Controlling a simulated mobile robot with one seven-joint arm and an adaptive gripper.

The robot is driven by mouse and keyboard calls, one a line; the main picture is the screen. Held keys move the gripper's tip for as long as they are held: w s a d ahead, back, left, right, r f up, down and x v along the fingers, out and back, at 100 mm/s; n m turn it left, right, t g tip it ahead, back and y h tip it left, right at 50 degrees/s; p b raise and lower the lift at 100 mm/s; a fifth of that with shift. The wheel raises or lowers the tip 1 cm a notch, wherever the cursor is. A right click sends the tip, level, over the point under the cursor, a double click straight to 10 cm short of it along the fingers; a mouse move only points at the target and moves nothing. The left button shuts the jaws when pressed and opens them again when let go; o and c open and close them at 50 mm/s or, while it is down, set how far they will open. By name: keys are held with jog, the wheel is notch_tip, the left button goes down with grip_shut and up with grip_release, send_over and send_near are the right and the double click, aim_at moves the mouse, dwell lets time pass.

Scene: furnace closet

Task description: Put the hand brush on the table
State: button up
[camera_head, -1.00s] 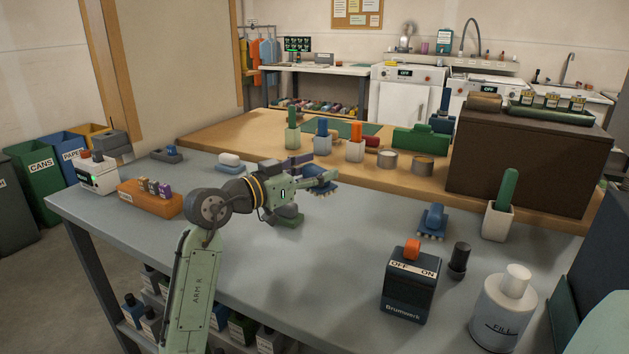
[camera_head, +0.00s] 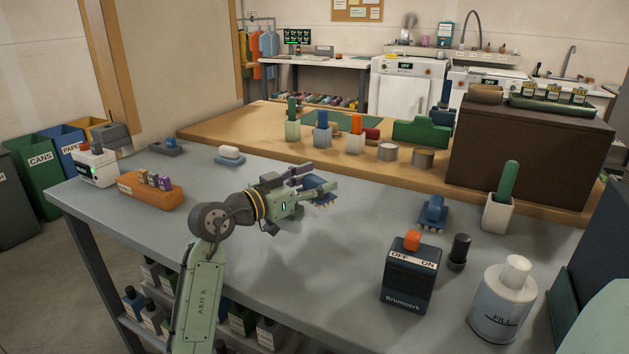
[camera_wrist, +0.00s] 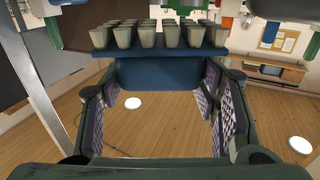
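A blue hand brush (camera_head: 320,190) is between the fingertips of my gripper (camera_head: 315,183) in the head view, bristles pointing down. In the wrist view the blue brush body (camera_wrist: 160,75) fills the space between the two finger pads (camera_wrist: 162,95), with rows of pale bristle tufts along one side. My gripper is shut on it. The brush appears to be a little above the grey table (camera_head: 345,245); the exact gap cannot be told. A second, similar blue brush (camera_head: 433,212) sits on the grey table to the right.
A switch box (camera_head: 408,275), black cylinder (camera_head: 459,252), white bottle (camera_head: 503,300) and planter-like holder (camera_head: 499,212) crowd the right. An orange block (camera_head: 150,192) and white device (camera_head: 98,168) stand left. The wooden counter (camera_head: 240,127) lies behind. The grey table's middle is mostly clear.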

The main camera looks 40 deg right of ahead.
jog(key=o, duration=0.5)
